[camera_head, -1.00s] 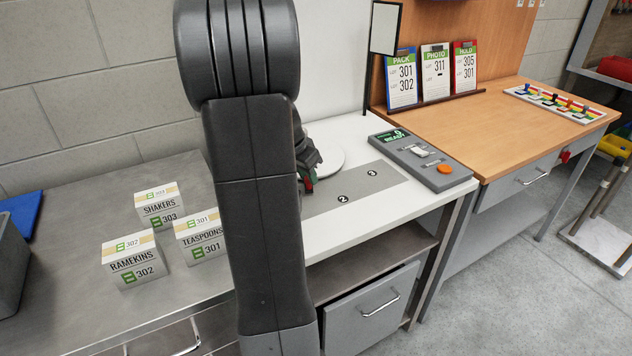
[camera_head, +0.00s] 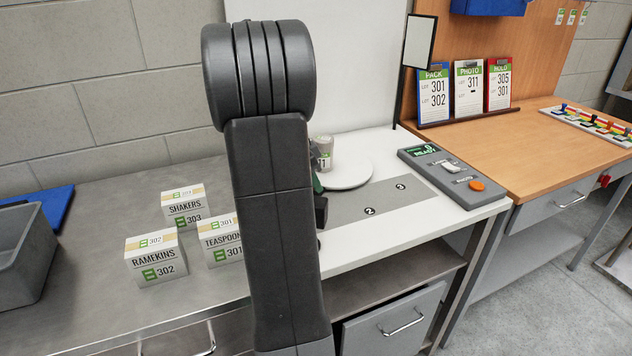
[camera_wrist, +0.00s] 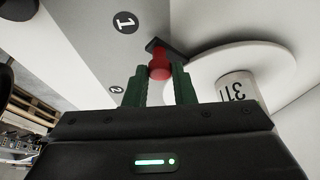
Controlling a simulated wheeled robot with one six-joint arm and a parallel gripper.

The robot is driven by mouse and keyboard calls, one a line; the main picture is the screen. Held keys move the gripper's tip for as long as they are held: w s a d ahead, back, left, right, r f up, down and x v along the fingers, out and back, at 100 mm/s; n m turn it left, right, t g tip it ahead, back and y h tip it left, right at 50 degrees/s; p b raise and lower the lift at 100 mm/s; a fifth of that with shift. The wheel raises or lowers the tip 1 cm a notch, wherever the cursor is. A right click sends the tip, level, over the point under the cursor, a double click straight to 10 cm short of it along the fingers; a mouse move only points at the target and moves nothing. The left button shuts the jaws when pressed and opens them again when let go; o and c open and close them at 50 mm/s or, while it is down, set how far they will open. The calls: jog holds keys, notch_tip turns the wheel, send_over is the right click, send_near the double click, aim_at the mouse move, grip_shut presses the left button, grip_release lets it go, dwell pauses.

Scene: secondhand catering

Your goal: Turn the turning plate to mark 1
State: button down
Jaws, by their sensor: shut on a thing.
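The turning plate (camera_head: 352,178) is a white disc on the white bench, with a grey can marked 311 (camera_head: 325,160) standing on it. Both show in the wrist view, the plate (camera_wrist: 212,68) and the can (camera_wrist: 238,88). A red knob (camera_wrist: 160,66) on a dark piece sits at the plate's edge. My gripper (camera_wrist: 160,88) has its green fingers on either side of the knob, shut on it. Mark 1 (camera_wrist: 125,22) and mark 2 (camera_wrist: 117,89) lie on the grey strip left of the knob. In the head view my arm hides mark 1 and most of the gripper.
A control box (camera_head: 450,172) with an orange button stands right of the grey strip. A mirror (camera_head: 419,41) rises behind it. Labelled boxes, including the ramekins box (camera_head: 156,260), and a grey bin (camera_head: 22,255) are on the steel table at left.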

dwell(0.4)
jog(key=c, duration=1.2)
grip_release()
jog(key=v, duration=1.4)
jog(key=shift+f, duration=0.2)
jog(key=x, duration=1.3)
jog(key=shift+d+f, duration=0.2)
jog(key=shift+f, duration=0.05)
